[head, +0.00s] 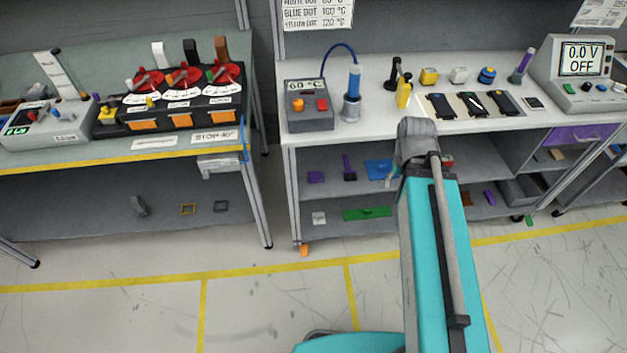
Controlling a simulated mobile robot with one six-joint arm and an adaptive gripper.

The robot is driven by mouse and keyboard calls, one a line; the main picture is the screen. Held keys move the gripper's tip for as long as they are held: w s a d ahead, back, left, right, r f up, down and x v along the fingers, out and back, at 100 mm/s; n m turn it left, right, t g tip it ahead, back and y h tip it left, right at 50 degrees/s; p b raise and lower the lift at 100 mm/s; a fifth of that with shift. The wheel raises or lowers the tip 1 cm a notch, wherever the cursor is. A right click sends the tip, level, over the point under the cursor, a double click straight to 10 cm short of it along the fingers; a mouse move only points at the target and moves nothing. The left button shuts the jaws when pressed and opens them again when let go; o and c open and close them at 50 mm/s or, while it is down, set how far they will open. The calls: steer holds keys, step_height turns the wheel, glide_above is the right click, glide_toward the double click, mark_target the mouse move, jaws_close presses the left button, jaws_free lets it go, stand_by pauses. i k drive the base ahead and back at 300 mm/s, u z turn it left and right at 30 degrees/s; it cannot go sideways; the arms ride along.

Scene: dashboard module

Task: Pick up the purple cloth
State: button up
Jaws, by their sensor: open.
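A small flat purple piece that looks like the purple cloth (316,177) lies on the upper shelf under the middle bench, toward its left end. It is too small to make out its folds. My teal arm rises from the bottom of the head view, with a grey joint in front of the bench's front edge, to the right of the cloth. My gripper does not show; it seems hidden behind the arm.
A dark purple-handled tool (349,168) and a blue piece (378,170) lie to the right of the cloth. A green board (367,213) lies on the lower shelf. A bench leg (294,195) stands to the left. The floor in front is mostly clear.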

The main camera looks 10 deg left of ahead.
mark_target(315, 178)
steer(key=k, duration=1)
steer(key=u, duration=0.45)
steer(key=i, duration=1)
